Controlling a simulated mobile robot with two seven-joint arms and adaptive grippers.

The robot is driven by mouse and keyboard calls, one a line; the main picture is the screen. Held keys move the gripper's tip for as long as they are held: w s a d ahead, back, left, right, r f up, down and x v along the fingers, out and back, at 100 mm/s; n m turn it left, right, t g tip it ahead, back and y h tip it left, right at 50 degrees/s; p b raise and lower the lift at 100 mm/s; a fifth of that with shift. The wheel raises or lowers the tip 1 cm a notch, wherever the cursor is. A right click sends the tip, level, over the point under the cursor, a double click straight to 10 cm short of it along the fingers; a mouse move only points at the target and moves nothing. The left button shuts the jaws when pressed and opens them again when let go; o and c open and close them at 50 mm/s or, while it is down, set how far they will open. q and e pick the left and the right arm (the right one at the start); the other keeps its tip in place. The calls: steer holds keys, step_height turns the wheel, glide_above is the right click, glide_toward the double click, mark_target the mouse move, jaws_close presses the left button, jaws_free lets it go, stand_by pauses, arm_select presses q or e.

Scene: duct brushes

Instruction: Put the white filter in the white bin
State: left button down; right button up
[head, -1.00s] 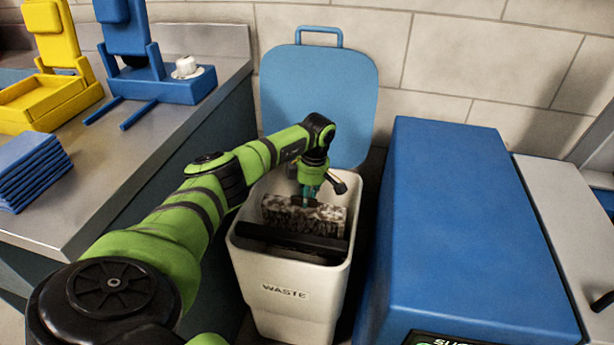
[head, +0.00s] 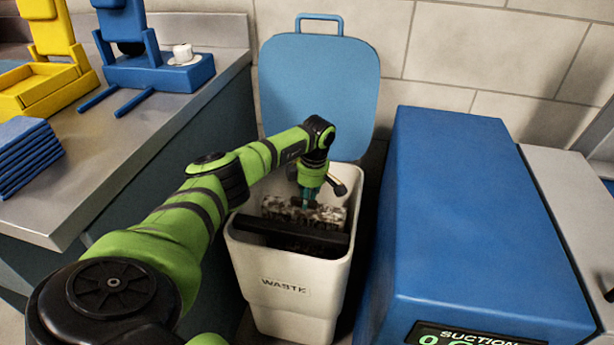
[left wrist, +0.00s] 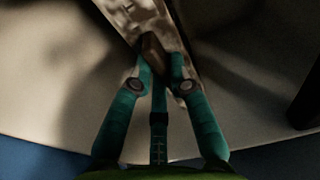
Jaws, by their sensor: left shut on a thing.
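The white filter (head: 333,215) is a pale block mottled with grey and dark dirt. It is inside the mouth of the white bin (head: 290,270), which is labelled WASTE and has its blue lid (head: 320,85) standing open behind it. My left gripper (head: 309,200) points down into the bin and is shut on the filter. In the left wrist view the teal fingers (left wrist: 158,68) close at the filter (left wrist: 125,12), around a small brown part. The filter's lower part is hidden by a black bar (head: 290,234) across the bin. My right gripper is not in view.
A blue suction unit (head: 480,210) stands close to the right of the bin. A metal bench (head: 140,130) on the left holds blue and yellow stands (head: 45,85), a small white cup-like thing (head: 183,54) and stacked blue slabs (head: 25,155). A block wall is behind.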

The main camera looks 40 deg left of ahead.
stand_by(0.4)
arm_select(q)
steer(key=c, duration=1.1)
jaws_free()
step_height(320, 180, up, 17)
steer(key=d+p, duration=0.1)
steer(key=p, duration=0.4)
steer(key=shift+w, duration=0.35)
steer(key=shift+d, duration=0.1)
